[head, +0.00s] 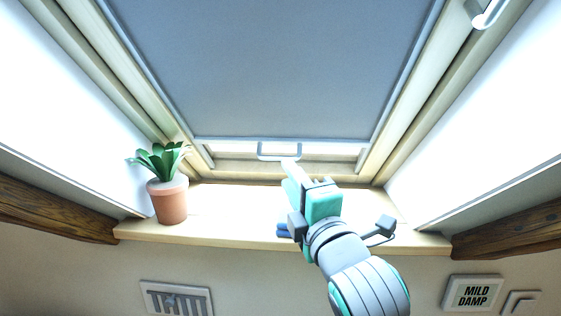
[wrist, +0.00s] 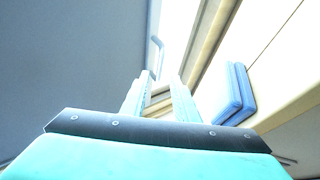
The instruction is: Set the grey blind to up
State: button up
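The grey blind (head: 270,70) covers most of the roof window, its lower bar close to the bottom of the frame, with a bright strip of glass below. A pale loop handle (head: 279,153) hangs from the middle of that bar. My gripper (head: 290,166) is just below the handle in the head view; contact cannot be told. In the wrist view the gripper (wrist: 162,78) has its fingers apart, with the handle (wrist: 157,50) beyond the tips, nearer the left finger. The blind (wrist: 75,55) fills the left of that view.
A potted plant (head: 170,200) stands at the left of the wooden sill (head: 230,222). A blue item (head: 284,230) lies on the sill beside my arm. A window handle (head: 488,13) is at upper right. A vent (head: 177,298) and a "MILD DAMP" sign (head: 473,294) are below.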

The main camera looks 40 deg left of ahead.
aim_at(278, 159)
jog(key=x, duration=0.7)
jog(key=shift+a, duration=0.1)
grip_shut()
